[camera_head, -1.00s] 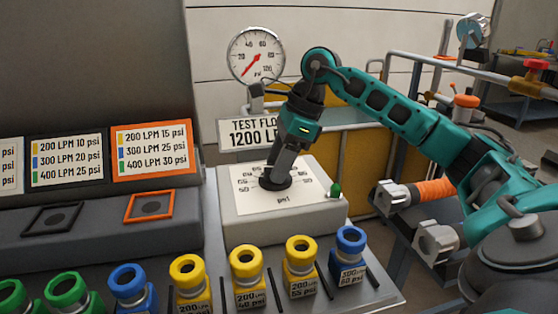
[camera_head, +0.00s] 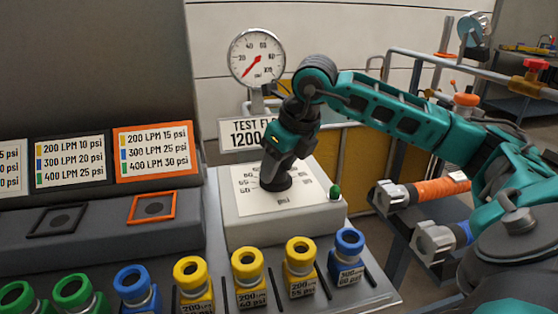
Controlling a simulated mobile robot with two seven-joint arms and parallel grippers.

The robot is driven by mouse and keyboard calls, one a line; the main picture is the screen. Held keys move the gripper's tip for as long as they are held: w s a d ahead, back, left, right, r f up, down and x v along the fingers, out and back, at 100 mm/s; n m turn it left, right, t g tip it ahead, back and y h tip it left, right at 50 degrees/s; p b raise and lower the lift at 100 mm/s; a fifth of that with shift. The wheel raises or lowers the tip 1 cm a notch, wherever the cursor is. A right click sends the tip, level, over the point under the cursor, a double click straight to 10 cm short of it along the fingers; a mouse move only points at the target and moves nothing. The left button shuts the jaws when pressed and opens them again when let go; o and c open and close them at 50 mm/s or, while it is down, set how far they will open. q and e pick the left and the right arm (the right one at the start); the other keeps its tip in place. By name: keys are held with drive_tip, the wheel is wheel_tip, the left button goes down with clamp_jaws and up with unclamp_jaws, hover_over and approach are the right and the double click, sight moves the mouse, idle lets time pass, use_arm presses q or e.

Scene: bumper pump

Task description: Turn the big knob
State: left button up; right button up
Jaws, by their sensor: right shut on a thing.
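The big knob (camera_head: 274,182) is a dark round knob on the white psi dial plate (camera_head: 300,204), on top of a pale box (camera_head: 283,226). My right gripper (camera_head: 275,174) points down onto the knob and is shut on it, hiding most of it and part of the scale. A pressure gauge (camera_head: 257,57) stands behind the box. Its red needle points to the lower left. My left gripper is not in view.
Several yellow, blue and green capped fittings (camera_head: 247,264) stand in a row in front of the box. A small green button (camera_head: 335,192) is at the box's right corner. Label panels (camera_head: 153,151) and an orange square frame (camera_head: 152,207) are at the left. Pipes (camera_head: 430,190) are at the right.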

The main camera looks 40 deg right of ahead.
drive_tip(key=m+h, duration=0.1)
drive_tip(key=m, duration=0.1)
drive_tip(key=m+h+p, duration=0.1)
drive_tip(key=m, duration=0.2)
drive_tip(key=shift+a+r+m, duration=0.1)
drive_tip(key=shift+a+m, duration=0.1)
drive_tip(key=shift+m, duration=0.1)
drive_tip(key=shift+w+m+g+h+p, duration=0.1)
drive_tip(key=shift+m+g+h+p, duration=0.5)
drive_tip(key=shift+m, duration=1.2)
drive_tip(key=o, duration=1)
drive_tip(key=shift+o, duration=0.2)
drive_tip(key=shift+a, duration=0.1)
